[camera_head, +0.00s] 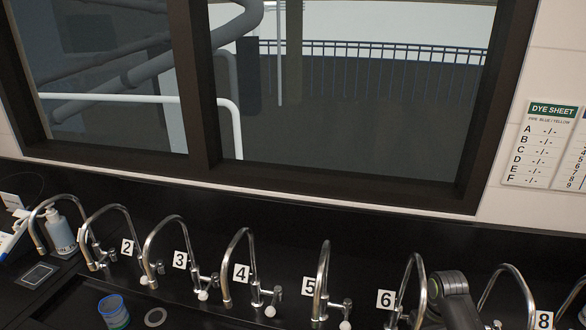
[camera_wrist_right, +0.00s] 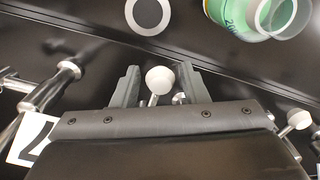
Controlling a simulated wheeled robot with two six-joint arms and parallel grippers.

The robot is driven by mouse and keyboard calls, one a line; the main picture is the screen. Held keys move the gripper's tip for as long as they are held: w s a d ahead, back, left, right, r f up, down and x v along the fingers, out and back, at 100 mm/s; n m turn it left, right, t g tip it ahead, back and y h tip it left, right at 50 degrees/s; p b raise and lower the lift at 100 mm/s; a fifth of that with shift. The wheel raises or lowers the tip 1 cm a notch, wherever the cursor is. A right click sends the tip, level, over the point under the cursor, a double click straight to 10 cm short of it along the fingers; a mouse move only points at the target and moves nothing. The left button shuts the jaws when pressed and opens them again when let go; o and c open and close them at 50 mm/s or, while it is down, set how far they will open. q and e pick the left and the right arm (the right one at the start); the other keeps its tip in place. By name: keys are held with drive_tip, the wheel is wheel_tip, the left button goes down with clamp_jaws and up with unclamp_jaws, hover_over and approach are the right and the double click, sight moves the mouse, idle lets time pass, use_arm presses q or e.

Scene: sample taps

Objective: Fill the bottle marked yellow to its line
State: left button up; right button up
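In the head view a row of curved metal taps crosses the black counter, with number cards such as 4 (camera_head: 241,273) and 6 (camera_head: 386,300). A clear container with a blue rim (camera_head: 115,312) stands at the bottom left; no yellow mark is readable. In the right wrist view my right gripper (camera_wrist_right: 158,85) is open, its fingers either side of a round white tap knob (camera_wrist_right: 160,79), with gaps. A container with green contents (camera_wrist_right: 250,14) and a partly cut-off label is at the top right. I cannot tell which tap this is. My left gripper is not in view.
The dye sheet (camera_head: 541,143) hangs at right with blank entries. My dark arm covers counter near tap 6.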

drive_tip(key=shift+r, duration=0.1)
wheel_tip(320, 180, up, 3)
drive_tip(key=shift+f+p, duration=0.1)
drive_tip(key=shift+p, duration=0.9)
drive_tip(key=shift+r, duration=2.5)
drive_tip(key=shift+s+f, duration=0.1)
